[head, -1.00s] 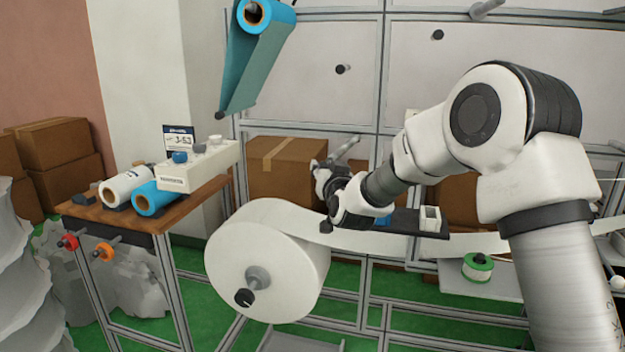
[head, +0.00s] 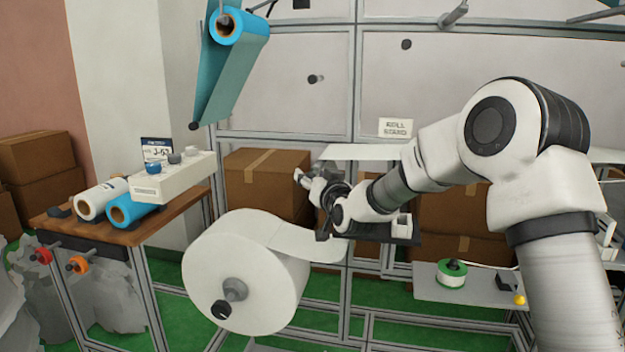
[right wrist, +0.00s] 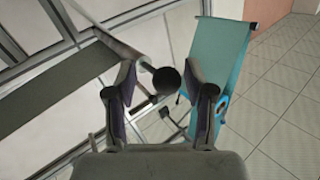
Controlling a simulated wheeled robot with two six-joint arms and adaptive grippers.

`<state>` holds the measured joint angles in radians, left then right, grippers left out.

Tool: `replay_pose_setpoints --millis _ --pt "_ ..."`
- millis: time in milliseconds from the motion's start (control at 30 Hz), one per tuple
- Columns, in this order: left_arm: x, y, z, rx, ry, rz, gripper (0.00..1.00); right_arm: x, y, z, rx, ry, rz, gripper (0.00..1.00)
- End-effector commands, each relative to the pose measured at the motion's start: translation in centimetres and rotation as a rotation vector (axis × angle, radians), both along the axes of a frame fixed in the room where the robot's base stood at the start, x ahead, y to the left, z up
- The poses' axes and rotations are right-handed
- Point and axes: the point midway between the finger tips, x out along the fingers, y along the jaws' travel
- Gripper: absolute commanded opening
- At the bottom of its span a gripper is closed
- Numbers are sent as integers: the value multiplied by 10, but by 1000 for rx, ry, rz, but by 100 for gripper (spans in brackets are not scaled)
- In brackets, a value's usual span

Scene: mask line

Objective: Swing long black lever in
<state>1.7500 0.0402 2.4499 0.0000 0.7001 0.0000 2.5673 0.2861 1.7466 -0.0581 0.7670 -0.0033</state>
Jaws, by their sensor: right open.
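A long dark bar (head: 372,228), which looks like the black lever, lies behind and below my right forearm in the head view; my arm hides part of it. A dark strip (right wrist: 55,92) crosses the left of the right wrist view, but I cannot tell if it is the same bar. My right gripper (head: 301,176) is in front of a cardboard box, above the white web. In the right wrist view its fingers (right wrist: 166,98) are open, with a round black knob (right wrist: 166,80) on a grey rod showing between them. I cannot tell whether they touch. My left gripper is not in view.
A big white roll (head: 245,272) stands left of the bar, its web (head: 305,240) running right. A blue roll (head: 226,26) hangs above. A wooden table (head: 128,234) with rolls stands left. A low shelf (head: 425,292) holds a green-edged spool (head: 452,273).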

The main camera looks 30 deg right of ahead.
Motion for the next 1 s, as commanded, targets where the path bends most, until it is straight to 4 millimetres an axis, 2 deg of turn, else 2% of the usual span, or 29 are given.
replay_pose_setpoints --millis 167,267,367,600,700,833,1000 --pt "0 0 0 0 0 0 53 -1 1 -1 0 3 1 53" --pt "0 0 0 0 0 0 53 -9 1 -1 1 5 1 53" --pt "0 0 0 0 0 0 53 -28 3 -2 4 5 1 53" --pt "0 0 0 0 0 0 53 -89 10 -2 3 3 2 53" --pt "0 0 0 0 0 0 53 -107 11 -2 3 3 1 53" --pt "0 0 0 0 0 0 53 -118 13 -2 1 3 0 53" --pt "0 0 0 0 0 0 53 -118 13 -2 0 3 0 53"
